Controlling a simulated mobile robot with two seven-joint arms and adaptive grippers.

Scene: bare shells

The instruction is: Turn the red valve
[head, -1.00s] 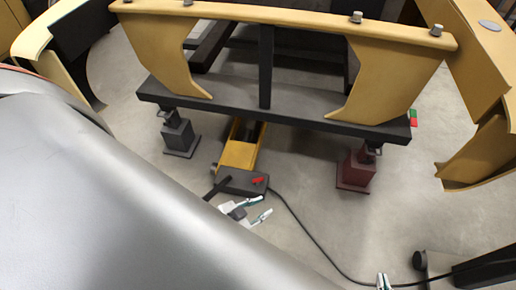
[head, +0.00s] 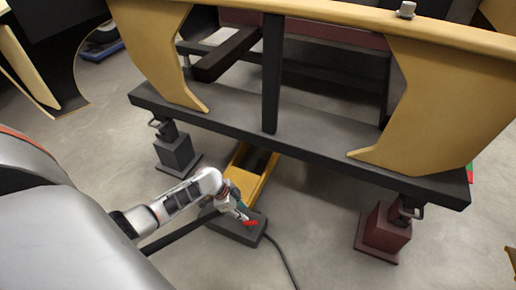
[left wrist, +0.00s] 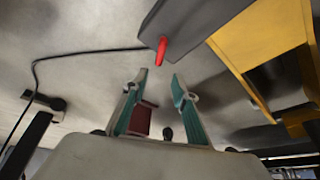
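The red valve (head: 249,223) is a small red lever on the dark end block (head: 232,229) of a yellow floor jack. It also shows in the left wrist view (left wrist: 161,54), hanging from the dark block (left wrist: 195,22). My left gripper (head: 240,212) is beside the valve in the head view, its fingertips partly hard to make out. In the left wrist view my left gripper (left wrist: 160,77) is open, with teal fingers apart and nothing between them. The valve is just beyond the fingertips, near the middle of the gap. My right gripper is not in view.
The yellow jack (head: 253,184) reaches under a black frame with a tan beam (head: 370,16). A dark stand (head: 176,153) is left and a dark red stand (head: 382,234) right. A black handle bar (head: 180,233) and cable (head: 282,261) meet the block.

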